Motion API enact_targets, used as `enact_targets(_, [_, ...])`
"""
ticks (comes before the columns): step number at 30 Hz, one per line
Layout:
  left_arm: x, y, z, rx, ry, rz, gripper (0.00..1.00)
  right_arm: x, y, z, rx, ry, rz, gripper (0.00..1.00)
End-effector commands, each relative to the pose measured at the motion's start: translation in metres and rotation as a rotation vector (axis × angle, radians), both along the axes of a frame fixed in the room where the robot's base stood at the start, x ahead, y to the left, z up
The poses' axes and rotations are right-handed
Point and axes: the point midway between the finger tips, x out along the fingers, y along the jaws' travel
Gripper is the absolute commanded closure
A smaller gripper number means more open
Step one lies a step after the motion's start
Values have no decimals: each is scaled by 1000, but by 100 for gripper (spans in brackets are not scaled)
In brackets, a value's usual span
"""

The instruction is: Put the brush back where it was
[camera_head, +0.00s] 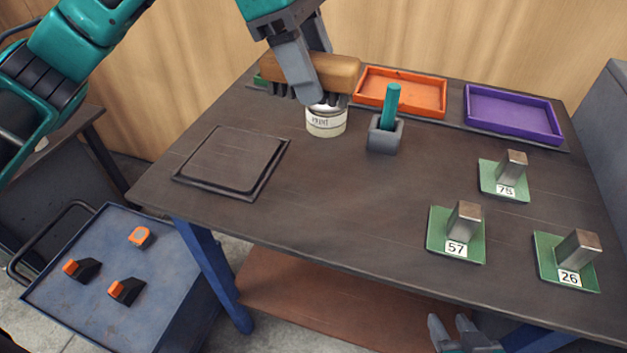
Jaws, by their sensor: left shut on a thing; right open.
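The brush (338,72) has a brown wooden back and dark bristles on its underside. My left gripper (312,72) is shut on it and holds it level at the back left of the table. The brush appears just over or behind the white paint can (327,122) and overlaps the can's top; I cannot tell whether they touch. The brush and gripper hide most of a green tray (260,81) at the back edge. My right gripper (452,330) is open and empty, low at the table's front edge.
A dark square board (232,162) lies at left. A grey holder with a teal stick (385,137) stands mid-table. Orange (402,92) and purple (512,115) trays are at the back. Metal blocks stand on green plates numbered 75, 57 (456,231) and 26 at right. The centre front is clear.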

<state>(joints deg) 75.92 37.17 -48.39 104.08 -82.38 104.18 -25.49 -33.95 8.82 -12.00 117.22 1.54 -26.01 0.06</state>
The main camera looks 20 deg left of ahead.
Motion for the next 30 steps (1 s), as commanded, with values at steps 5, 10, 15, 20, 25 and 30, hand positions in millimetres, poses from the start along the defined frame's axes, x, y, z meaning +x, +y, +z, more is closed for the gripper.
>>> enact_targets(5, [-1, 1, -53, 2, 6, 0, 77, 0, 1, -5, 5, 0, 0, 57])
enact_targets(10, [-1, 1, -98, 2, 5, -1, 77, 1, 4, -7, 10, 1, 3, 57])
enact_targets(15, [-1, 1, -128, 1, 4, -2, 77, 1, 5, -10, 14, 2, 3, 57])
enact_targets(20, [0, 1, -139, 1, 1, -2, 77, 0, 5, -12, 15, 4, 2, 57])
enact_targets(25, [-1, 1, -159, 2, 4, -2, 77, 0, 5, -15, 14, 3, 2, 57])
enact_targets(30, [0, 1, -180, 1, 1, -2, 77, 0, 5, -18, 14, 4, 2, 57])
